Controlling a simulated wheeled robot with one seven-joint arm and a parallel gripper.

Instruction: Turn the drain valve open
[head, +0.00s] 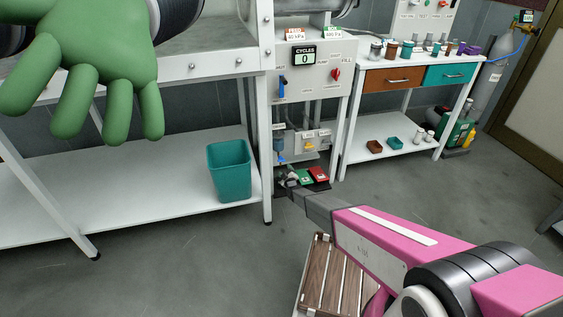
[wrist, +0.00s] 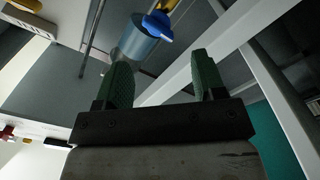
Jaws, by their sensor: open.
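A blue valve handle (wrist: 150,32) shows at the top of the wrist view, in front of a blue-grey cylinder (wrist: 137,47). It looks like the drain valve, and no label on it can be read. In the head view a small blue handle (head: 281,158) sits low under the control panel. My gripper (wrist: 163,75) is open, its two green fingers apart with nothing between them. The handle lies beyond the fingertips, apart from them as far as I can tell. In the head view my gripper (head: 288,176) is small and low, close to that handle.
A white post (head: 267,150) stands just left of the handle, and a teal bin (head: 230,172) sits on the low shelf. Red and green pedals (head: 312,176) lie on the floor beside my gripper. The panel (head: 312,75) is above. A yellow part (wrist: 165,6) is beside the handle.

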